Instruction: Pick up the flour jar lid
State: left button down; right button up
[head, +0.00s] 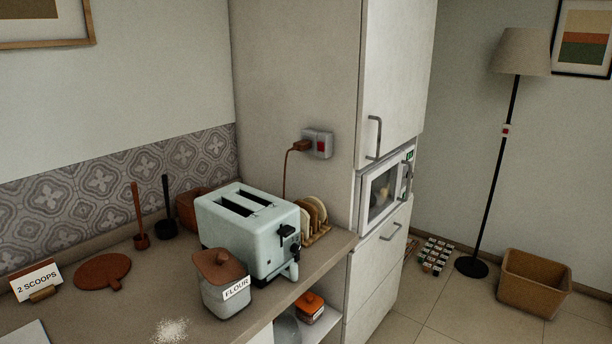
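The flour jar (226,297) stands upright on the counter, in front of the toaster, with a label reading FLOUR.
A pale toaster (249,233) stands just behind the jar. A round brown board (103,271), a "2 SCOOPS" card (36,281) and spilled flour (171,331) lie left of it. A brown scoop (138,220) stands near the wall. The counter's front edge (300,289) is close by.

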aim_at(217, 266)
jog(key=u, duration=0.35)
jog(key=l+u, duration=0.65)
jog(key=l, duration=0.15)
jog(key=k+l, duration=0.1)
jog(key=l, duration=0.35)
jog(key=l+u, duration=0.1)
jog(key=l, duration=0.3)
jog(key=k+l, duration=0.15)
jog(key=l, duration=0.25)
jog(key=k+l+u, duration=0.15)
jog(key=l, duration=0.7)
